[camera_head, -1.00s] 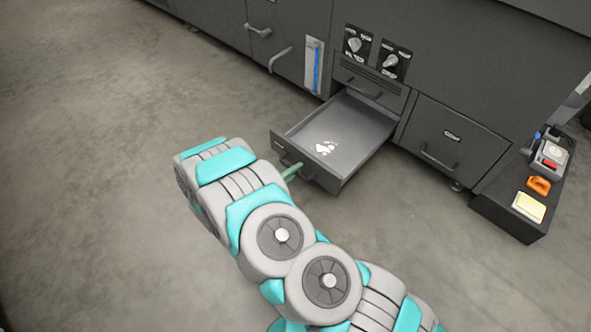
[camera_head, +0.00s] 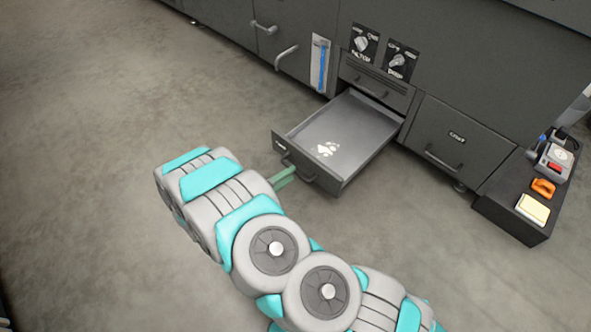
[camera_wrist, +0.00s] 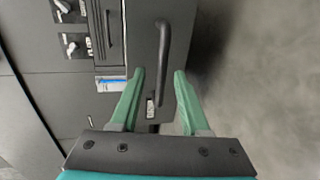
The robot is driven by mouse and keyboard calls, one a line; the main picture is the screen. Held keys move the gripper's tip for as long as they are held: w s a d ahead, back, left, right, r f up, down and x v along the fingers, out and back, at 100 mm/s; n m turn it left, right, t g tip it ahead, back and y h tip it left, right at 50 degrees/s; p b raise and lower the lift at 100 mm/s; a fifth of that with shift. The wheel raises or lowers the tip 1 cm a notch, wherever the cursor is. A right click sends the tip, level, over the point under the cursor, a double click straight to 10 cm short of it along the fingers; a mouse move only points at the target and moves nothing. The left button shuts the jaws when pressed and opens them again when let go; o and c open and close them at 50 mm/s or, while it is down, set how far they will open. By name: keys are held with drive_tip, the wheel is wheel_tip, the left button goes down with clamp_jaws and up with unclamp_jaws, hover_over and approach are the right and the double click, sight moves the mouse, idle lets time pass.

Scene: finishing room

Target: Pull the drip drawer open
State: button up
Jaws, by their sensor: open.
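The grey drip drawer (camera_head: 350,135) stands pulled out from the cabinet in the head view, with white spots on its floor. Its dark bar handle (camera_head: 299,169) is on the front panel; in the wrist view the handle (camera_wrist: 164,45) runs up and down the picture. My gripper's green fingers (camera_head: 284,178) are just in front of the drawer front. In the wrist view my gripper (camera_wrist: 159,74) is open, with a fingertip to each side of the handle's lower part. I cannot tell whether the fingers still reach around the handle in depth. Nothing is gripped.
A closed drawer (camera_head: 455,140) with a handle is to the right. Two knobs (camera_head: 397,62) sit above the open drawer, and a blue-striped gauge (camera_head: 321,62) is left of them. A low dark box (camera_head: 510,205) holds an orange item and a yellow pad. The floor at left is clear.

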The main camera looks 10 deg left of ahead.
drive_tip(key=shift+v, duration=1.2)
